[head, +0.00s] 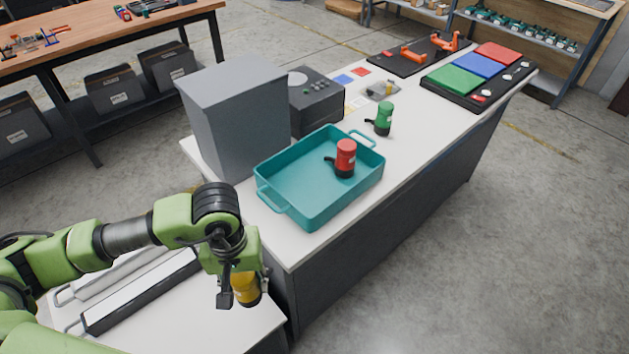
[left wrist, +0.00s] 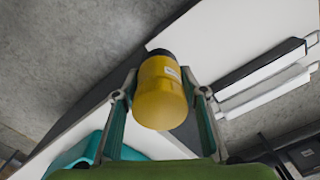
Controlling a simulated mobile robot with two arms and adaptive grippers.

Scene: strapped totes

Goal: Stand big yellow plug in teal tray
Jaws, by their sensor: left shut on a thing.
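The big yellow plug (head: 246,288) is a yellow cylinder with a dark end, low at the left of the head view, by the near white surface. It also fills the middle of the left wrist view (left wrist: 162,95). My left gripper (head: 238,290) is shut on it, with one finger on each side in the left wrist view (left wrist: 160,90). The teal tray (head: 283,208) sits on the white counter, up and right of my gripper. A red plug (head: 346,157) with a black base stands inside the tray. My right gripper is not in view.
A tall grey box (head: 236,115) stands left of the tray, with a dark device (head: 318,100) behind it. A green plug (head: 384,119) stands beyond the tray. The tray's near left floor is clear. Long bars (head: 140,290) lie on the lower white surface.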

